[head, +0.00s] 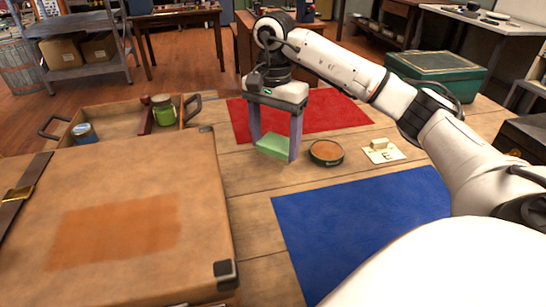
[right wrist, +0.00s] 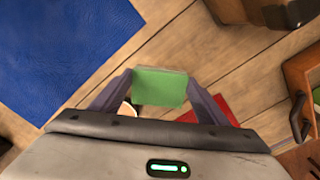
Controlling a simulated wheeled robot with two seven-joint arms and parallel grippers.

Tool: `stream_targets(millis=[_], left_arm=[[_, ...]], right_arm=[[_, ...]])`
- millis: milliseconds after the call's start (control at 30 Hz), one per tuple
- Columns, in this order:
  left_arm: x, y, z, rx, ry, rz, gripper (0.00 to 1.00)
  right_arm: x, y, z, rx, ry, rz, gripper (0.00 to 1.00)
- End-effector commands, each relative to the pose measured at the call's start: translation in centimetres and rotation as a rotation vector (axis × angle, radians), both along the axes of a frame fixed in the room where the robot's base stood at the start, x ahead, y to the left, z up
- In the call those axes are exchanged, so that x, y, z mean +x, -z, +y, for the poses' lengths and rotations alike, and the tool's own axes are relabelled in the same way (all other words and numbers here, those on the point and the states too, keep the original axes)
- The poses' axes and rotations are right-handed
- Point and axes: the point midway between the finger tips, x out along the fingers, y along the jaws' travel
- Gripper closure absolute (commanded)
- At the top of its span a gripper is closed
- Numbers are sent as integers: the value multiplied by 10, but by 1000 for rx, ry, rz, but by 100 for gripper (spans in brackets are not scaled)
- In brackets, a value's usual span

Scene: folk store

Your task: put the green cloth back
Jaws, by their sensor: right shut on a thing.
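The green cloth (head: 272,146) looks like a small folded light-green block. My right gripper (head: 274,152) points down and is shut on it, with one finger on each side. The cloth also shows between the fingers in the right wrist view (right wrist: 160,87). It is low over the wooden table, beside the red mat's near edge and left of a round brown tin (head: 326,152). I cannot tell whether it touches the table. My left gripper is not in view.
A red mat (head: 345,108) lies behind the gripper, and a blue mat (head: 370,215) lies clear in front right. A wooden tray (head: 108,118) with jars stands left, behind a large brown case (head: 190,200). A green box (head: 437,68) stands back right.

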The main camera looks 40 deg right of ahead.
Motion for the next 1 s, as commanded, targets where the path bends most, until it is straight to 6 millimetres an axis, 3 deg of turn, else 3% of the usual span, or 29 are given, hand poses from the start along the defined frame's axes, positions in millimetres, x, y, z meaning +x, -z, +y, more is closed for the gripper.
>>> stream_targets(millis=[400, 767, 800, 900, 1000], left_arm=[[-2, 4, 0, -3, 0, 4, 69], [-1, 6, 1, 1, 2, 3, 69], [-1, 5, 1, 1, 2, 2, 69], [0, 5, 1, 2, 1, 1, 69], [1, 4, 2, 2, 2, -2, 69]], right_arm=[[0, 45, 0, 0, -3, 1, 56], [0, 49, 0, -1, -3, 0, 56], [0, 48, 0, -1, -4, 0, 27], [0, 48, 0, -1, -3, 0, 13], [0, 48, 0, 0, -4, 0, 13]])
